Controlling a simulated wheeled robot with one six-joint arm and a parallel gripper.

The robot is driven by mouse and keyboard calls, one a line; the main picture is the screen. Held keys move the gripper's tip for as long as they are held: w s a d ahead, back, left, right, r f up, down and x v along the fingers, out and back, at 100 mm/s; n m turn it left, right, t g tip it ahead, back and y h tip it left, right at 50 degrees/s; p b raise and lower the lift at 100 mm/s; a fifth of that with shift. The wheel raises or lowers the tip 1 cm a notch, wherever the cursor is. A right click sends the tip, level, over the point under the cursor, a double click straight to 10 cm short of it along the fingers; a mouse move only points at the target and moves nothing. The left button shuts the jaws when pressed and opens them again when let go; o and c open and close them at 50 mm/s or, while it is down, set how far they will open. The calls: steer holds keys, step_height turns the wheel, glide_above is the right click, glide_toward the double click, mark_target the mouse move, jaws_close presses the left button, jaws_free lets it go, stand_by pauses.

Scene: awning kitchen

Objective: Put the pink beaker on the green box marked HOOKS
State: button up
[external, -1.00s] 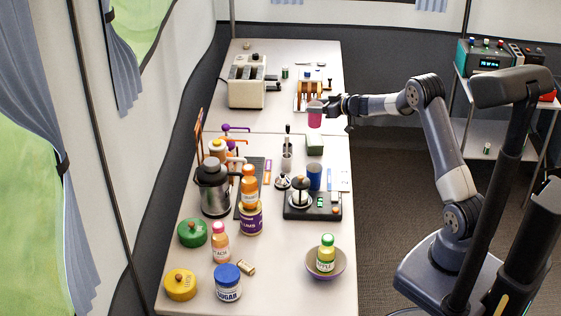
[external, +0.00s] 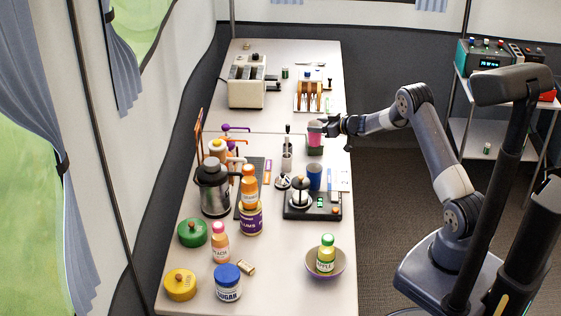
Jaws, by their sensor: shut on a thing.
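The pink beaker (external: 315,138) is upright at the right edge of the table, in the middle of the view. My gripper (external: 325,127) is shut on its upper part from the right. The green box (external: 314,151) is directly below the beaker, and the beaker hides most of its top. The beaker's bottom is at or just above the box top; I cannot tell if they touch. The marking on the box is too small to read.
A blue cup (external: 314,177) and a dark scale (external: 311,206) stand in front of the box. Grey cylinders (external: 287,160) stand to its left. A rack with brown pieces (external: 310,96) and a toaster (external: 247,82) are farther back.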

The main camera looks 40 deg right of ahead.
steer(key=shift+r, duration=0.1)
steer(key=o, duration=1.2)
steer(key=shift+s, duration=0.1)
steer(key=b+v, duration=0.1)
steer(key=v, duration=1.1)
steer(key=shift+o, duration=0.5)
